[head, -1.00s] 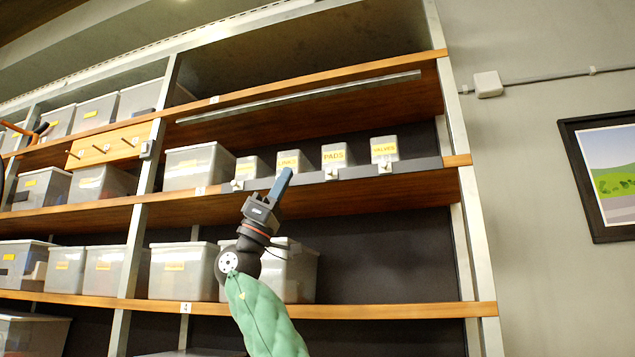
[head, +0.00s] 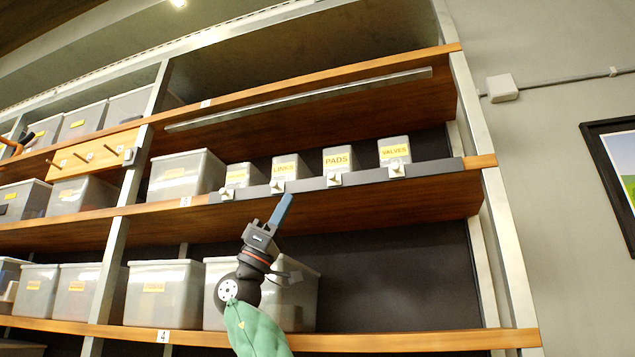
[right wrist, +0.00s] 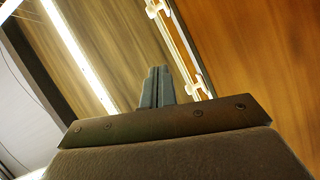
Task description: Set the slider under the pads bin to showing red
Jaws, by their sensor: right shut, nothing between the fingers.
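The pads bin (head: 339,159), labelled PADS, stands on the middle shelf between the links bin (head: 288,168) and the valves bin (head: 394,150). The slider (head: 334,179) under it is a small whitish block on the grey rail (head: 310,184); no red can be made out there. My right gripper (head: 284,203) is shut and empty, its blue fingers pointing up, below the rail and left of the pads slider. Its closed fingers also show in the right wrist view (right wrist: 158,88).
Other sliders sit on the same rail under the links bin (head: 277,186) and the valves bin (head: 397,168). A metal upright (head: 490,220) stands at the right.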

